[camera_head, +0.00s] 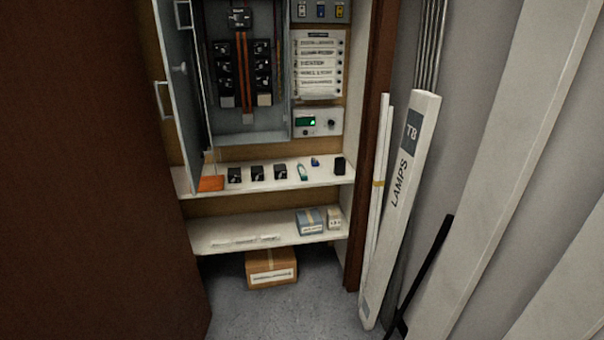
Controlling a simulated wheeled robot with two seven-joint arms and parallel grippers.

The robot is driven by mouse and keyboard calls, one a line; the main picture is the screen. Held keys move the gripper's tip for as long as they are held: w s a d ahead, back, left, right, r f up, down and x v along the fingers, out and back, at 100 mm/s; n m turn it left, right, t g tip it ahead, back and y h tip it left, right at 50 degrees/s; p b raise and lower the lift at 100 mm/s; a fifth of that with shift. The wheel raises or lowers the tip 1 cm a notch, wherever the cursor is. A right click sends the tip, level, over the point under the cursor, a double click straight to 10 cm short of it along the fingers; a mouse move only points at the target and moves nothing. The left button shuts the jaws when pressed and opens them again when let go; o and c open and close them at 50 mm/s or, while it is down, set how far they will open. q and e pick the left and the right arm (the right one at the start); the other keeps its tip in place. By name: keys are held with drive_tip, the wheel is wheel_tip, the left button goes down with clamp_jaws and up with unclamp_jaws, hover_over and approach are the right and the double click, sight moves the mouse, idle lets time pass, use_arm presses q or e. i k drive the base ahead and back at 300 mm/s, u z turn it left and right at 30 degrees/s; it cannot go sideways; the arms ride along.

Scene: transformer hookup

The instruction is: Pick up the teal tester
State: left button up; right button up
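Neither of my grippers shows in the head view.
Several black blocks (257,173), an orange item (211,183) and a black item (340,165) share the shelf. An open grey panel door (178,90) stands at left. A long lamp box (400,200) leans at right. Bare floor lies in front.

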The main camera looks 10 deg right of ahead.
sight(302, 172)
drive_tip(key=z, duration=0.25)
drive_tip(key=i, duration=1.35)
drive_tip(key=u, duration=0.5)
drive_tip(key=i, duration=0.8)
drive_tip(key=u, duration=0.4)
